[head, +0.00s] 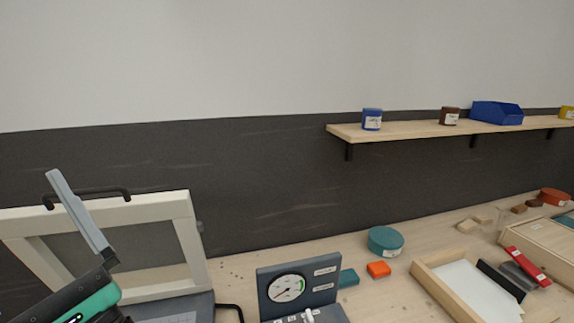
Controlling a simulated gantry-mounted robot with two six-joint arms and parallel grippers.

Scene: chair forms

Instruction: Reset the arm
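My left arm, black and teal, comes in from the bottom left corner. Its gripper (62,180) points up and to the left, with a long grey finger in front of a cream frame. Only one finger shows clearly, so its opening cannot be told, and nothing is seen held in it. My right arm and gripper are not in view.
The hinged cream frame (184,238) with a black handle stands raised behind my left gripper. To its right are a gauge box (325,271), a teal round tin (385,240), an orange block (378,269) and a wooden tray (437,288). A wall shelf (410,130) holds jars.

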